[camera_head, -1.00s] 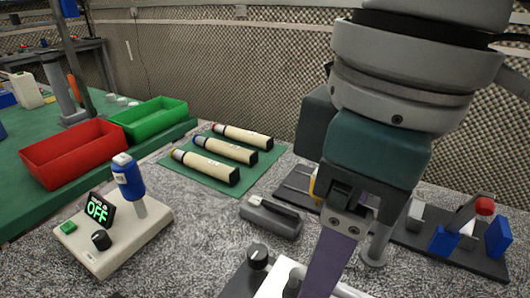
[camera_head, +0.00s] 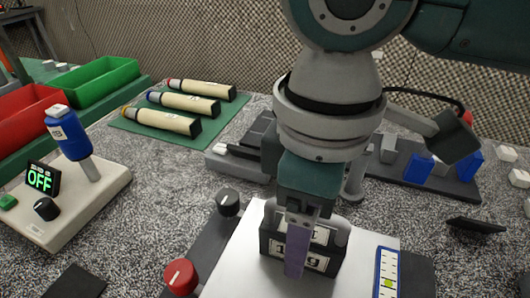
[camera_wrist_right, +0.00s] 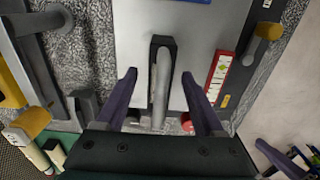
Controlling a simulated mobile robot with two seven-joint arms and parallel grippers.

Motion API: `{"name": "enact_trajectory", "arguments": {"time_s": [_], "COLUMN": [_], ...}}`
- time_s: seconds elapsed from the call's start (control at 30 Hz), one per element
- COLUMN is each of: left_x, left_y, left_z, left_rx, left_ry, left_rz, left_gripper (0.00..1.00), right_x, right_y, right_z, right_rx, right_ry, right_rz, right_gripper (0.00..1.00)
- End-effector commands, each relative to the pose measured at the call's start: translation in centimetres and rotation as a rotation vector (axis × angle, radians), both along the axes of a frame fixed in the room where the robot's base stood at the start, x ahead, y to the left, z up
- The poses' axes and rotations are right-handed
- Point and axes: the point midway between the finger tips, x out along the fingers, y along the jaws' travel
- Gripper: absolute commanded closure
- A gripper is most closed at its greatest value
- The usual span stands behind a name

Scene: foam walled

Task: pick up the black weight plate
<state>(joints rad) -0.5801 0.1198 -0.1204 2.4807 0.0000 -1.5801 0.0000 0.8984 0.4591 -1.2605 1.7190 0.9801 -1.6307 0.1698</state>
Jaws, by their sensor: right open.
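The black weight plate (camera_head: 325,237), a dark block with white labels marked in kg, stands on a pale flat plate (camera_head: 236,270) in the head view. In the right wrist view the black weight (camera_wrist_right: 160,42) with a grey bar along its top lies between my fingers. My right gripper (camera_head: 297,272) reaches down over the weight, its purple finger in front of the labels and hiding part of them. In the wrist view my right gripper (camera_wrist_right: 159,75) is open, with a gap on both sides of the weight. My left gripper is not in view.
Left are an OFF display (camera_head: 41,178) and a blue-handled tool (camera_head: 70,137) on a white base. Cream tubes (camera_head: 182,103) lie on a green mat behind. A red knob (camera_head: 180,276) is near the front. A rack with blue blocks (camera_head: 419,168) stands right.

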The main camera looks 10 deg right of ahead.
Motion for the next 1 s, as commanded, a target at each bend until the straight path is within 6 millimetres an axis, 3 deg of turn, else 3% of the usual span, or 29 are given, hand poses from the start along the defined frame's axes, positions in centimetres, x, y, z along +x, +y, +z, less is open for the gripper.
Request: {"name": "enact_trajectory", "arguments": {"time_s": [0.27, 0.87, 1.0], "left_x": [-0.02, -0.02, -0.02], "left_y": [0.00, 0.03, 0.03], "left_z": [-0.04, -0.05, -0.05], "left_rx": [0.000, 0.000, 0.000], "left_ry": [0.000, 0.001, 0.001], "left_rz": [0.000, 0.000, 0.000], "left_gripper": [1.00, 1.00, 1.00], "right_x": [0.01, 0.02, 0.02], "right_y": [0.04, 0.03, 0.03], "right_z": [-0.25, -0.21, -0.21], "right_rx": [0.001, 0.000, 0.000], "right_ry": [-0.002, -0.001, -0.001], "right_rz": [0.001, 0.001, 0.001], "right_gripper": [0.32, 1.00, 1.00]}}
